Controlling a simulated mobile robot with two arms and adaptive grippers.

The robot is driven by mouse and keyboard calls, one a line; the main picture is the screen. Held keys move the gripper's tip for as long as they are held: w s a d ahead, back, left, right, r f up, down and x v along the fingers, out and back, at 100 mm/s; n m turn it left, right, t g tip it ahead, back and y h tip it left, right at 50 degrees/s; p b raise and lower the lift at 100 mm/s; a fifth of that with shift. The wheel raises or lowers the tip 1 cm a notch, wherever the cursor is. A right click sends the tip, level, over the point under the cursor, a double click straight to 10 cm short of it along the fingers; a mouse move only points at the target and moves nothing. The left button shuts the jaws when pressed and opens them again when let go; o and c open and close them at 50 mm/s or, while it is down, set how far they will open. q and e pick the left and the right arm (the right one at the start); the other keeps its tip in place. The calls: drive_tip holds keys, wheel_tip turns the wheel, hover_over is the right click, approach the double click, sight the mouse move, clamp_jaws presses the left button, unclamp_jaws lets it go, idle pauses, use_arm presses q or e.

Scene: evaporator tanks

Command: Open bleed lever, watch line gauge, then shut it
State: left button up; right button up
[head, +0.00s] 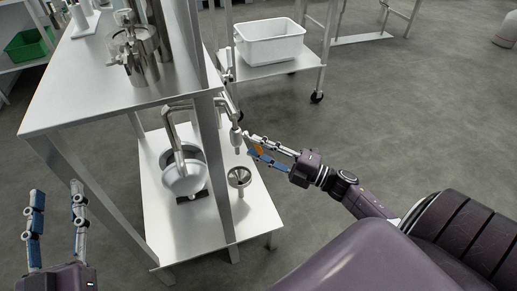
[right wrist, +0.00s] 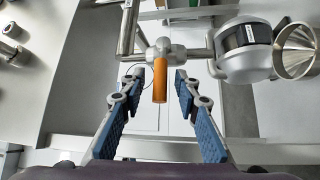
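The bleed lever has an orange handle (right wrist: 160,80) on a metal valve body (right wrist: 166,52) in the right wrist view; a bit of orange also shows in the head view (head: 257,149). My right gripper (right wrist: 158,76) is open, with the orange handle between its fingertips and a visible gap on each side. In the head view my right gripper (head: 251,146) is beside the pipework at the stand. My left gripper (head: 57,191) is open and empty at the lower left. I cannot make out a gauge face in either view.
A metal stand (head: 70,108) carries a steel vessel (head: 135,55) on top. A round pot (head: 183,178) and a funnel (head: 239,178) are at the lower shelf (head: 205,230). A white tub (head: 270,45) sits on a wheeled cart behind. Open floor lies to the right.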

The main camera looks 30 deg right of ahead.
drive_tip(key=shift+c, duration=0.3)
clamp_jaws()
idle(0.3)
